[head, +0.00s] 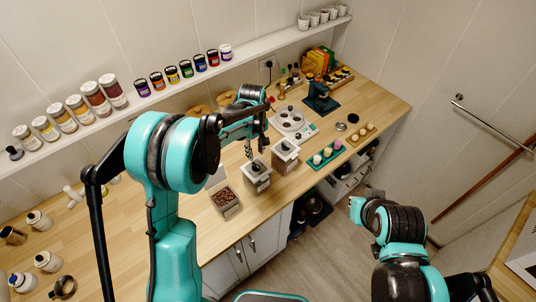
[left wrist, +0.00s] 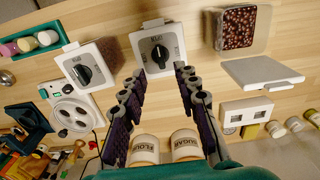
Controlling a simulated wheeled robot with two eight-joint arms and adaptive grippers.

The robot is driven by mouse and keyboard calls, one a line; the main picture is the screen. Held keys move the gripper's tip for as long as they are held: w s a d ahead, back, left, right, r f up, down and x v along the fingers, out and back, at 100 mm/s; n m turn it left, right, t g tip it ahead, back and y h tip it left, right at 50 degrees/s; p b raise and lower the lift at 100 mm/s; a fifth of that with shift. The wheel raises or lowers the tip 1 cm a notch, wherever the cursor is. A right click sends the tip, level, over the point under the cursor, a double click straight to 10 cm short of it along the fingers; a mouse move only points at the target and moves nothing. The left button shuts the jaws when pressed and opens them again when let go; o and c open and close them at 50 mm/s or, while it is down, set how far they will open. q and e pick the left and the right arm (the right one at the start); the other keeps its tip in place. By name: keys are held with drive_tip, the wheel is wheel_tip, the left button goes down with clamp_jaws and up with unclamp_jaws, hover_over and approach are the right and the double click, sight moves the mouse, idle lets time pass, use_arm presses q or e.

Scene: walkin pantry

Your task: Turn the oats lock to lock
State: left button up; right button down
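Two square canisters with white lids and dark turn knobs stand on the wooden counter. The nearer canister (head: 257,178) also shows in the left wrist view (left wrist: 148,32), with its knob (left wrist: 159,53) facing me. The other canister (head: 285,157) stands beside it and also shows in the left wrist view (left wrist: 75,53), with its knob (left wrist: 83,75). The lid lettering is too small to tell which holds oats. My left gripper (head: 250,150) is above the nearer canister, open and empty, its fingertips (left wrist: 158,72) apart on either side of the knob. My right gripper (head: 356,208) is away from the counter, mostly hidden.
An open container of dark beans (head: 226,201) stands left of the canisters, with a loose square lid (left wrist: 264,72) beside it. Flour (left wrist: 144,150) and sugar (left wrist: 186,146) jars stand near my left wrist.

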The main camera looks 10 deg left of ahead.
sight(256, 165)
use_arm(q)
wheel_tip(256, 165, down, 8)
drive_tip(key=shift+r, duration=0.1)
idle(0.4)
drive_tip(key=shift+c, duration=0.4)
clamp_jaws()
